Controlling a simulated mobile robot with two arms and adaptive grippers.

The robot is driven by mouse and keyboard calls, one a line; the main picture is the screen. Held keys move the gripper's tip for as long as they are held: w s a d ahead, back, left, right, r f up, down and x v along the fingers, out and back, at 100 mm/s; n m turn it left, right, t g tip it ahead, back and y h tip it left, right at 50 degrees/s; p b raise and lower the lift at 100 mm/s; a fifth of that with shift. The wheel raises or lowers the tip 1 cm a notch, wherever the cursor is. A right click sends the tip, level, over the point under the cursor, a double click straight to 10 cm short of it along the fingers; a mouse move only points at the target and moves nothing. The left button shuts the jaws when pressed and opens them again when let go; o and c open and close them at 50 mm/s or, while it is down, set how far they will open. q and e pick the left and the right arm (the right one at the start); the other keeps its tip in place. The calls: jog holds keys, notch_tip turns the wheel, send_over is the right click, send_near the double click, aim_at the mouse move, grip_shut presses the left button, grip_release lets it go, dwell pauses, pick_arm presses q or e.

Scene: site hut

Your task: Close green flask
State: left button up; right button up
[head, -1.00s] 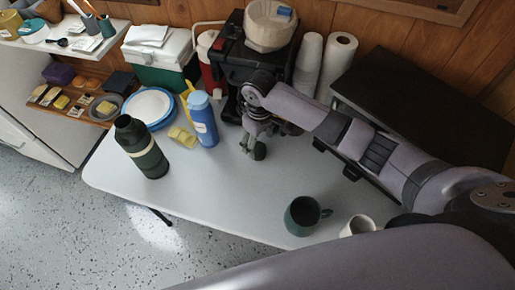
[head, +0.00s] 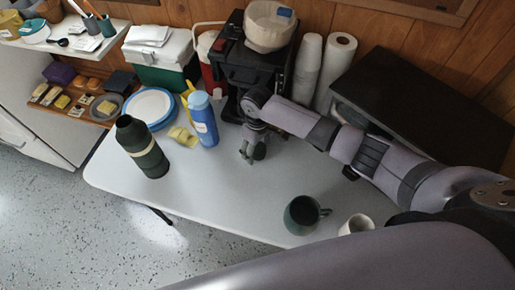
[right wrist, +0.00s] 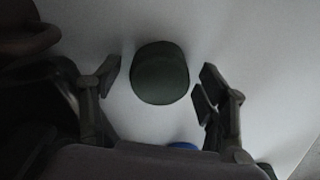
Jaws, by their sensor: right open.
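The green flask (head: 143,148) stands upright on the white table in the head view, dark green with a pale band. Whether its mouth is open is too small to tell. My right gripper (head: 252,156) is low over the table, right of the blue bottle, fingers pointing down. In the right wrist view a round dark green piece (right wrist: 160,75), which looks like a lid, sits between the open fingers of the right gripper (right wrist: 158,82), with a gap on both sides. In the head view the fingers partly hide this piece. My left gripper is not in view.
A dark green mug (head: 301,216) and a pale cup (head: 356,225) are near the front edge. The table's middle (head: 220,190) is clear.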

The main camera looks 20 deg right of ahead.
aim_at(257, 148)
jog(key=shift+c, duration=0.2)
jog(key=c, duration=1.1)
jog(key=shift+s+a+r+b, duration=0.15)
jog(key=shift+r+b, duration=0.15)
jog(key=shift+r, duration=0.15)
notch_tip(257, 148, up, 6)
jog(key=s+a, duration=0.3)
jog(key=s, duration=0.2)
jog(key=s+a+b, duration=0.1)
jog(key=s+a, duration=0.3)
jog(key=s, duration=0.2)
jog(key=s+a+b, duration=0.1)
jog(key=s+a, duration=0.3)
jog(key=s, duration=0.1)
jog(key=shift+s, duration=0.15)
